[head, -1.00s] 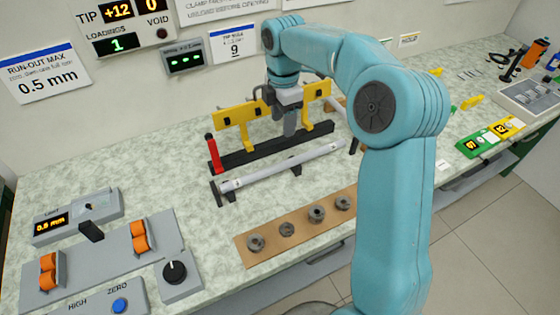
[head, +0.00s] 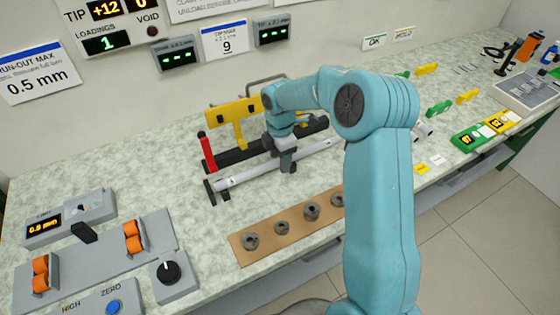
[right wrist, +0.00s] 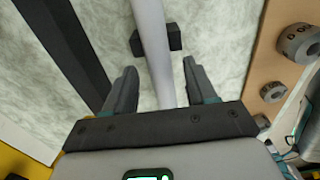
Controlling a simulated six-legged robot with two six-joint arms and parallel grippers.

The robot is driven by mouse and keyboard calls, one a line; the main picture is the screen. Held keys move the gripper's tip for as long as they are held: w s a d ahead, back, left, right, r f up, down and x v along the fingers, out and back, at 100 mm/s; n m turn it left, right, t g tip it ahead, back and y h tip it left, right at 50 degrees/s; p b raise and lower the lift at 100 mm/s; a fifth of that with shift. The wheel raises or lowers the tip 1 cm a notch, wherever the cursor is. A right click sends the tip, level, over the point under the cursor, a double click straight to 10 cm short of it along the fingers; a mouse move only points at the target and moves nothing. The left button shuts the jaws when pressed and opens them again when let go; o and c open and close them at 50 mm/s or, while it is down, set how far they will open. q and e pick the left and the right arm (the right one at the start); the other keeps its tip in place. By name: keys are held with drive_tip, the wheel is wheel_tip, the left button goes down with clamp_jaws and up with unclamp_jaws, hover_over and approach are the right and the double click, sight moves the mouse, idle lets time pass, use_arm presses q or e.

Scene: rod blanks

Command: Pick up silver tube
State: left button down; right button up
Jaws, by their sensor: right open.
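The silver tube (head: 245,178) lies level on low dark supports, in front of the black bar fixture. It also shows in the right wrist view (right wrist: 152,35), running lengthwise between my fingers. My right gripper (head: 287,166) is at the tube's middle in the head view and hides part of it. In the right wrist view my right gripper (right wrist: 160,68) is open, with one finger on each side of the tube and gaps visible beside it. I cannot tell exactly how deep the fingertips reach. My left gripper is not in view.
A black bar fixture (head: 222,163) with yellow brackets (head: 234,112) and a red post (head: 207,150) stands just behind the tube. A brown strip (head: 265,241) with several grey collars lies in front. A grey panel with orange clamps (head: 134,236) is at the left.

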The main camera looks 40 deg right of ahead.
drive_tip(key=shift+s+a+r, duration=0.1)
clamp_jaws()
